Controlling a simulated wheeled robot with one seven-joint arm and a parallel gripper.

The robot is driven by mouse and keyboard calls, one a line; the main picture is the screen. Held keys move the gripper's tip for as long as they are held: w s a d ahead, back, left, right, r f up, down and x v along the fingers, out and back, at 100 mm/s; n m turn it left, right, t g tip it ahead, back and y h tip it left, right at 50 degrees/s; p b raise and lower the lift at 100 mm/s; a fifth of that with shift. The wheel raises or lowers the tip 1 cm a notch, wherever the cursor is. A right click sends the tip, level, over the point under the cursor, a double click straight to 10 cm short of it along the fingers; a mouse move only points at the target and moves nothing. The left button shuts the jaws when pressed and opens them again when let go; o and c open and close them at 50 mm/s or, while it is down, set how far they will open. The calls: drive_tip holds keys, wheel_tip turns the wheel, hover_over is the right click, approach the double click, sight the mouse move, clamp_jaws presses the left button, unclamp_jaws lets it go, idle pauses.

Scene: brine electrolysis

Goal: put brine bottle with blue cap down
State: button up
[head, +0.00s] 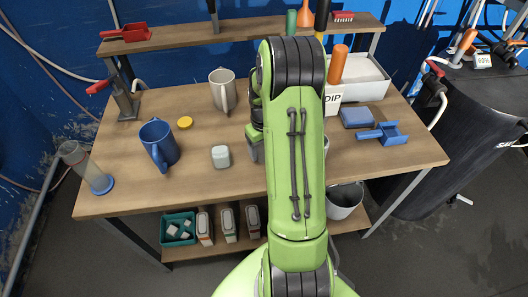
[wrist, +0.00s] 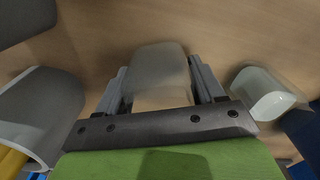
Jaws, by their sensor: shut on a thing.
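My gripper (wrist: 158,84) is shut on a pale, see-through bottle (wrist: 156,64) that stands out between its two grey fingers in the wrist view. The bottle's blue cap is not visible. Wood tabletop lies behind the bottle; I cannot tell whether the bottle touches it. In the head view my arm covers the held bottle and most of the gripper, and only a grey part shows at the arm's left side. The wooden workbench (head: 120,183) lies under the gripper.
On the bench left of my arm are a blue mug (head: 160,144), a yellow disc (head: 185,122), a grey mug (head: 223,90) and a small pale block-like item (head: 221,157). Right are a white tray (head: 365,82), a blue block (head: 356,117) and a blue scoop (head: 383,134).

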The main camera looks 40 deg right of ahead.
drive_tip(key=shift+f, duration=0.6)
drive_tip(key=o, duration=1.2)
drive_tip(key=shift+r, duration=0.1)
drive_tip(key=a+r+p, duration=0.2)
drive_tip(key=a+r, duration=0.1)
drive_tip(key=r, duration=0.6)
drive_tip(key=a+r+p, duration=0.1)
drive_tip(key=a+r, duration=0.1)
drive_tip(key=r, duration=0.7)
drive_tip(key=s+a+r+n+t, duration=0.1)
drive_tip(key=s+a+r+t, duration=0.1)
drive_tip(key=s+a, duration=0.5)
drive_tip(key=s+a+r+n+t, duration=0.1)
drive_tip(key=s+a+r+t, duration=0.2)
drive_tip(key=s+a+r, duration=0.2)
drive_tip(key=s+a, duration=0.3)
drive_tip(key=a, duration=0.3)
drive_tip(key=shift+s+r+t, duration=0.2)
drive_tip(key=shift+s+t, duration=0.05)
drive_tip(key=shift+t, duration=0.05)
